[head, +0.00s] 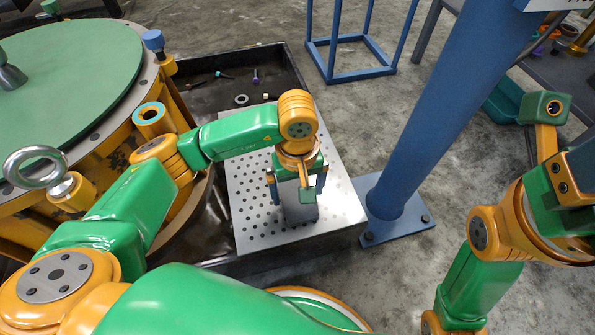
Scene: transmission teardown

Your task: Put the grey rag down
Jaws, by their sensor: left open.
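My left gripper (297,194) points down over the perforated metal plate (248,205), with its two fingers spread apart. A small grey, block-like thing (301,214), which seems to be the grey rag, lies on the plate below and between the fingers. The gripper body and a finger hide part of it, and I cannot tell whether the fingers touch it. My right arm shows at the right edge, but I cannot make out its gripper.
A large round housing with a green top (75,75) and a lifting eye (35,168) stands at left. A dark tray (210,98) behind the plate holds small parts. A blue post (440,115) rises right of the plate. A blue frame (357,72) stands behind.

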